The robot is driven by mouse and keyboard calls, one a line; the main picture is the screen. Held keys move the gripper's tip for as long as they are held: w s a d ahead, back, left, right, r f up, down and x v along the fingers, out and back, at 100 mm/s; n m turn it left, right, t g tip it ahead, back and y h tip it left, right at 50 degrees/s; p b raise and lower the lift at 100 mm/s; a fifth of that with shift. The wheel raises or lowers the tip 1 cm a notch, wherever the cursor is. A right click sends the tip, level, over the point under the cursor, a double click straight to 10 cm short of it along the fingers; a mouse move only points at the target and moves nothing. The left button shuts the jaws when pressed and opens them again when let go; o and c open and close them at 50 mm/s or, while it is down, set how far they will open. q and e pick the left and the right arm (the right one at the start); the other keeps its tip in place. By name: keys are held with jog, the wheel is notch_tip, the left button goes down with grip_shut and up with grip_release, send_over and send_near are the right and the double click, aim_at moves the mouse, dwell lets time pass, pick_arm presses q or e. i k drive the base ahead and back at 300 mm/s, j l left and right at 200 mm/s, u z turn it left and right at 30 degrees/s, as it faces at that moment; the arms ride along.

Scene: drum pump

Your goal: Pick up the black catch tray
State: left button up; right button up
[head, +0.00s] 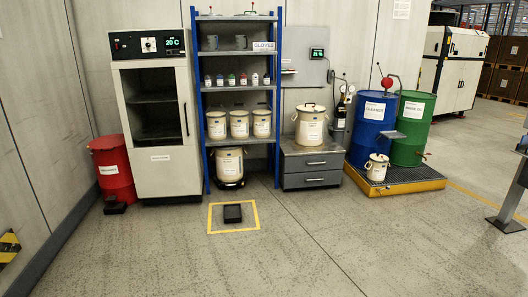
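A small black, box-like object with a raised edge (232,213) lies on the floor inside a yellow marked square (212,219). It looks like the black catch tray, but it is too small to tell its inside clearly. Nothing stands on it that I can see. Neither of my grippers shows in the head view.
Behind stand a red bin (113,170), a grey oven cabinet (168,175), a blue shelf rack (206,140) and a drawer unit (312,170). Blue (368,140) and green (415,125) drums stand on a yellow-edged pallet (400,188). The front floor is clear.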

aim_at(232, 213)
jog(key=i, duration=1.7)
jog(key=i+u, duration=0.1)
jog(key=i, duration=0.7)
jog(key=i+l, duration=0.15)
jog(key=i, duration=0.7)
jog(key=i+l+u, duration=0.1)
jog(key=i, duration=0.75)
